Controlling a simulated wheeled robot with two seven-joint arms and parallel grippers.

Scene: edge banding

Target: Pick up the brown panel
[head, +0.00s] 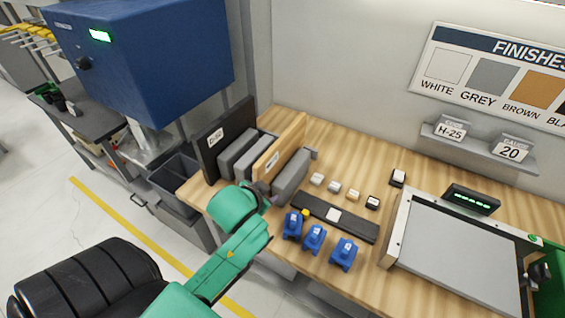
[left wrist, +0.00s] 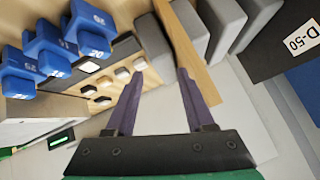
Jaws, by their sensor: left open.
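The brown panel (head: 281,146) is a thin tan board standing on edge in a row of slabs at the left end of the wooden bench. It also shows in the left wrist view (left wrist: 183,35), running down behind the right-hand finger. My left gripper (left wrist: 160,74) is open, with its two purple fingers apart and a grey slab seen beyond the gap. In the head view my left gripper (head: 262,190) is at the near end of the row, partly hidden by its green arm. I cannot tell whether it touches the panel. My right gripper is not in view.
Grey slabs (head: 291,176) stand on both sides of the panel, with a black labelled board (head: 225,136) at the left end. Blue holders (head: 314,238), a dark strip (head: 355,227) and small blocks (head: 335,187) lie to the right. A framed grey plate (head: 455,250) is further right.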

